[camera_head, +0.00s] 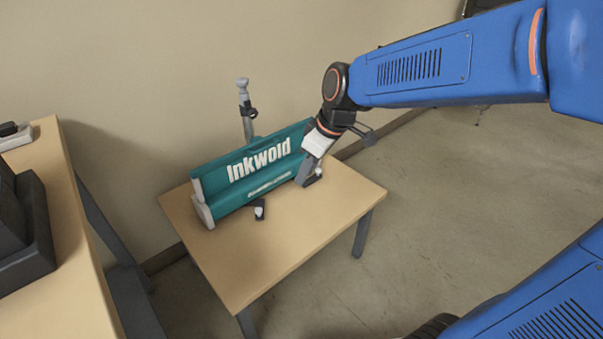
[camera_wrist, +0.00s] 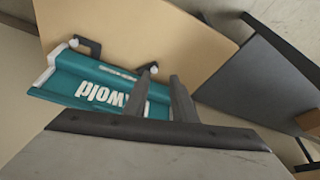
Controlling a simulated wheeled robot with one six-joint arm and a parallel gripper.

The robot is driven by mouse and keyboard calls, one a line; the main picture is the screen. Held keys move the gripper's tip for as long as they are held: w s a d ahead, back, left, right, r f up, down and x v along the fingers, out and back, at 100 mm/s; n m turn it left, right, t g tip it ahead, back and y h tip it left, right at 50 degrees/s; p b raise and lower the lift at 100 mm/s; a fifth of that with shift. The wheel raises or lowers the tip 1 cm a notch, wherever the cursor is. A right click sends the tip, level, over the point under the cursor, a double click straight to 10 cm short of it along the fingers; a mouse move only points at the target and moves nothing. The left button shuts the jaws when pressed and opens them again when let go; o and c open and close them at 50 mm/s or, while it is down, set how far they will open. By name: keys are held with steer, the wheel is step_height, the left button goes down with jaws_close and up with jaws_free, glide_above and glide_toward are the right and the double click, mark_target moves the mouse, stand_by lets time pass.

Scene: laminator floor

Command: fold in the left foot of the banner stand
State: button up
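The teal banner stand base (camera_head: 245,177), lettered "Inkwold", lies lengthwise on a small tan table. In the wrist view the base (camera_wrist: 85,85) appears upside down, its right end hidden by my gripper. My gripper (camera_head: 309,178) is over the base's right part in the head view.
The small table (camera_head: 270,262) has clear top in front of the base. A grey pole (camera_head: 245,110) rises behind the base near the wall. A second table (camera_head: 75,285) with dark equipment (camera_head: 25,225) stands at the left. Open floor (camera_head: 450,230) lies to the right.

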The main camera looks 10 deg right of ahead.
steer(key=shift+w+a+f+n, duration=0.1)
steer(key=shift+a+f+n, duration=0.1)
steer(key=shift+a+n, duration=0.15)
jaws_close()
steer(key=w+a+f+n+h, duration=0.2)
steer(key=a+f+n, duration=0.4)
steer(key=a+n, duration=0.3)
steer(key=w+a+f+n+h, duration=0.2)
steer(key=a+f+n+h, duration=0.1)
steer(key=a+f+n, duration=0.55)
steer(key=shift+n, duration=0.7)
steer(key=x, duration=0.5)
steer(key=a+x, duration=0.1)
steer(key=x, duration=0.1)
steer(key=shift+d+f, duration=0.1)
steer(key=shift+f, duration=0.35)
steer(key=shift+w+d+f, duration=0.1)
steer(key=shift+w+d, duration=0.2)
steer(key=shift+w, duration=0.25)
steer(key=shift+w+d+f, duration=0.1)
steer(key=shift+w+d, duration=0.2)
steer(key=shift+w, duration=0.25)
steer(key=shift+w+d, duration=0.35)
steer(key=shift+w, duration=0.35)
steer(key=shift+d, duration=0.1)
